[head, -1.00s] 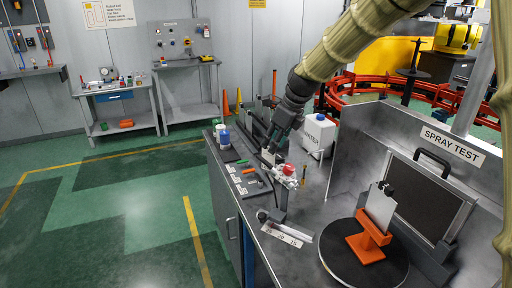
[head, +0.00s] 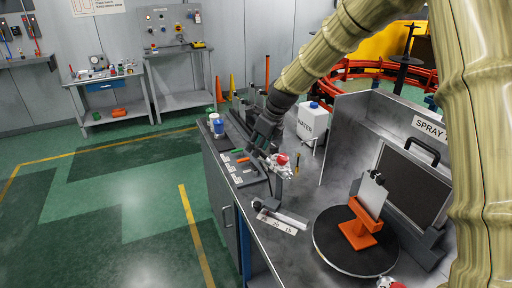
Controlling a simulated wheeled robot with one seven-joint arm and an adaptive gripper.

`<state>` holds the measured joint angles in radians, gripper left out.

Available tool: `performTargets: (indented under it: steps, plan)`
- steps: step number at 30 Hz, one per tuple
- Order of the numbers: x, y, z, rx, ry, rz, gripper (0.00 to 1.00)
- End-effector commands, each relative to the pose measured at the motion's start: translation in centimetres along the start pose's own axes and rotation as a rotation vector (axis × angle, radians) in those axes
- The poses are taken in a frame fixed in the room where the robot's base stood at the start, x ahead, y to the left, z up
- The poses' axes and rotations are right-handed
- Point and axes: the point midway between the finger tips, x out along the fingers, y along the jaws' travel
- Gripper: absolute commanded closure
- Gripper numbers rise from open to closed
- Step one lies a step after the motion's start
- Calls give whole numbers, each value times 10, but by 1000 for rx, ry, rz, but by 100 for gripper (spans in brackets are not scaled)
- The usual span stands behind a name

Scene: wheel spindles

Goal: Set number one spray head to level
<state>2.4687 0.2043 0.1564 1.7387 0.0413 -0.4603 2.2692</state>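A spray head (head: 280,164), silvery with a red top, sits on a small dark stand on the grey bench. Which number it bears is too small to read. A pale numbered scale strip (head: 277,222) lies at the foot of the stand, beside a dark knob (head: 257,205). My gripper (head: 256,148), dark grey, is pointed downward just left of and behind the spray head. I cannot tell whether it touches the spray head, and its fingertips are too small to show whether they are open.
A dark tray (head: 247,178) with small parts lies left of the stand. A white WATER jug (head: 312,122) stands behind. At right, a black turntable (head: 330,248) bears an orange bracket (head: 358,232) with a grey panel, before the spray test booth (head: 352,125). A red-and-white object (head: 390,283) shows at the bottom edge.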

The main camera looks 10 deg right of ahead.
Motion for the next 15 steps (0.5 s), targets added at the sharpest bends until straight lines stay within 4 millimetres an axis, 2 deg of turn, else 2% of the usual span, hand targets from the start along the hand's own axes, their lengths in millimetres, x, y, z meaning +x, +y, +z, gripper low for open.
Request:
performTargets:
  steps: [6, 15]
  plan:
    - [17, 0, -1, 0, 1, 1, 65]
    - [23, 0, -1, 0, 0, 0, 65]
